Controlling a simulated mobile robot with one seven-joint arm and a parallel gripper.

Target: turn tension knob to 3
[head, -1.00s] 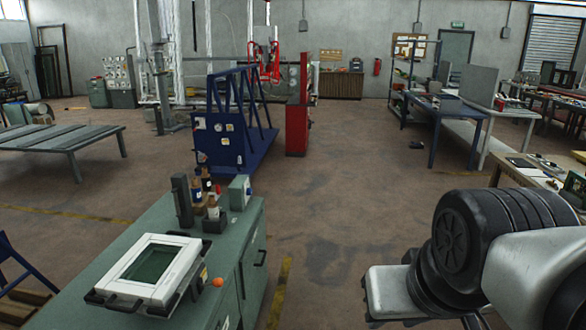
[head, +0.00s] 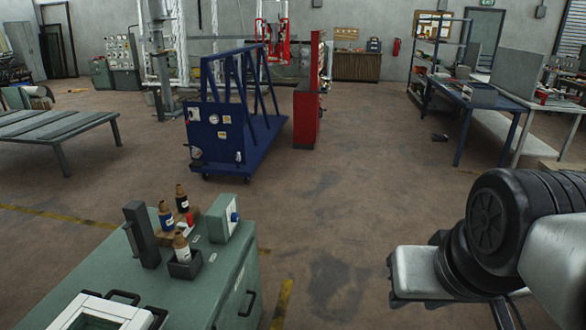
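A small grey-green box (head: 207,221) stands at the far right of the green cabinet top. It has a round blue knob (head: 235,217) on its right-hand face. I cannot read any number or label by it, and cannot tell whether it is the tension knob. A white frame device (head: 64,316) with black handles lies at the near end of the cabinet, mostly cut off by the lower edge. My arm shows at the right, well apart from the cabinet. My gripper's fingers are not in view.
The green cabinet (head: 190,296) also holds a dark upright block (head: 141,235) and several small bottles (head: 166,218). Behind it stands a blue wheeled rack (head: 215,140) beside a red panel (head: 306,105). Open floor (head: 345,210) lies right of the cabinet. Workbenches line the right.

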